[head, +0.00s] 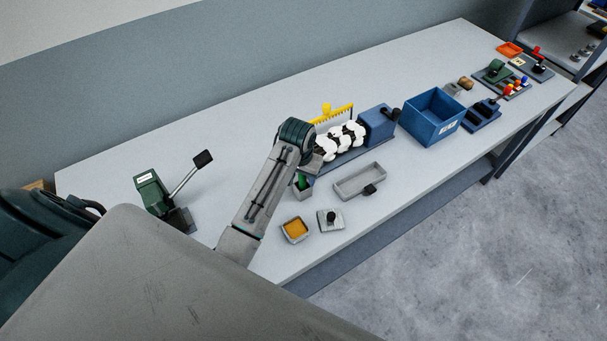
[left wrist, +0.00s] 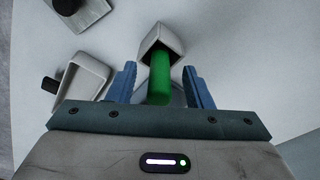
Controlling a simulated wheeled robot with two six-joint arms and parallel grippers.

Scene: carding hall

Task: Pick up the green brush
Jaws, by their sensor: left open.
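The green brush stands in a small grey square holder, and its green handle (left wrist: 160,78) shows in the left wrist view, sticking out toward my gripper. In the head view a bit of the green brush (head: 302,181) shows above the holder (head: 303,192). The holder also shows in the left wrist view (left wrist: 163,38). My left gripper (left wrist: 164,84) is open, with one blue finger on each side of the handle and visible gaps between. In the head view my left arm reaches over the table and hides the gripper's fingers. My right gripper is not in view.
Near the holder are a grey tray (head: 346,186), an orange-filled dish (head: 295,237) and a grey block with a black knob (head: 330,228). A roller machine (head: 379,124) stands behind, a blue bin (head: 410,119) to the right, a green lever device (head: 150,187) to the left.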

